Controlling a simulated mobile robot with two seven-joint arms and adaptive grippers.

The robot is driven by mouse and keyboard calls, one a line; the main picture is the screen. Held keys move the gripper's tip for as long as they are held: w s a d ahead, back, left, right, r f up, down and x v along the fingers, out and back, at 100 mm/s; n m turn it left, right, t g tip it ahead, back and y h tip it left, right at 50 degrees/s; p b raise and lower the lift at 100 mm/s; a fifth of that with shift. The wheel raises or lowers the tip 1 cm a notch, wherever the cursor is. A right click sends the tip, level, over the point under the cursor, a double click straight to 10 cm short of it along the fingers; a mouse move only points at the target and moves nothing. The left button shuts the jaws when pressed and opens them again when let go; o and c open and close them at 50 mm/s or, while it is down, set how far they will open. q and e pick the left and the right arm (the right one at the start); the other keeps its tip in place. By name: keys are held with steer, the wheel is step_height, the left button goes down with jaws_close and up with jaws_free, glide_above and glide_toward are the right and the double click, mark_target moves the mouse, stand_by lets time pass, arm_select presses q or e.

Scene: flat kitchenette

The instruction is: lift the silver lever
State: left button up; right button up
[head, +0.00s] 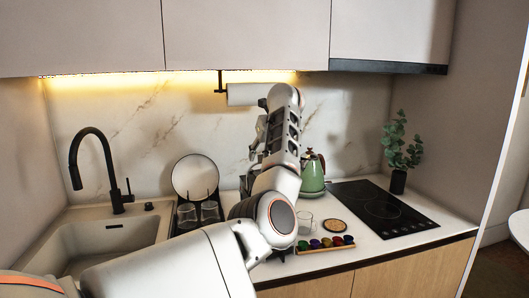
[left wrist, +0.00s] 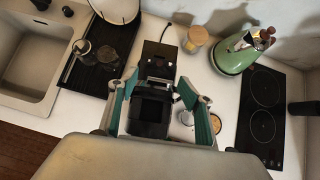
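A black machine (left wrist: 158,62) with a cord behind it stands on the counter in the left wrist view. It looks like a coffee machine. In the head view my left arm hides nearly all of it. I cannot make out the silver lever clearly in either view. My left gripper (left wrist: 158,88) is open. Its two teal-padded fingers stand wide apart, and the machine shows between them. I cannot tell whether they touch it. In the head view this gripper (head: 261,134) is partly hidden behind my wrist. My right gripper is not in view.
Right of my arm are a green kettle (head: 312,177), a glass cup (head: 305,223), a coaster (head: 334,225), a tray of colored capsules (head: 325,248) and a black cooktop (head: 382,210). Left are a dish rack (left wrist: 88,65) and sink (head: 108,242). A paper roll (head: 245,94) hangs behind.

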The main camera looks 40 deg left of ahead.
arm_select(q)
steer(key=shift+s+a, duration=0.15)
steer(key=shift+a, duration=0.1)
steer(key=shift+d+r, duration=0.25)
steer(key=shift+r, duration=0.1)
steer(key=v, duration=1.1)
steer(key=shift+s+d, duration=0.1)
